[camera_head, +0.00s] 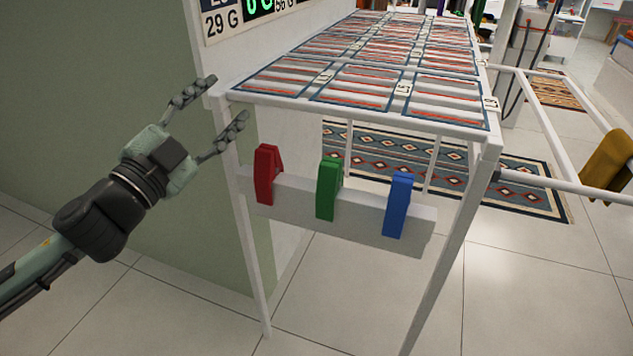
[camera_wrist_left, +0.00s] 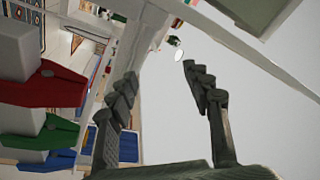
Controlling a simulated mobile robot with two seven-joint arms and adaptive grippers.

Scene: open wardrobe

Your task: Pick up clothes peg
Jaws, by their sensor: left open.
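A red clothes peg (camera_head: 266,174), a green clothes peg (camera_head: 328,189) and a blue clothes peg (camera_head: 397,206) are clipped in a row on a pale bar (camera_head: 295,204) below the white rack top. My left gripper (camera_head: 226,101) is open and empty, up and to the left of the red peg, near the rack's left front corner. In the left wrist view the red peg (camera_wrist_left: 45,88), green peg (camera_wrist_left: 45,137) and blue peg (camera_wrist_left: 48,159) lie left of the open fingers (camera_wrist_left: 160,85), apart from them. My right gripper is not in view.
The white rack (camera_head: 360,112) carries patterned panels on its top, and its legs stand on the tiled floor. A green wall (camera_head: 90,90) is behind my left arm. A patterned rug (camera_head: 510,186) lies behind the rack. A yellow-brown cloth (camera_head: 608,168) hangs at right.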

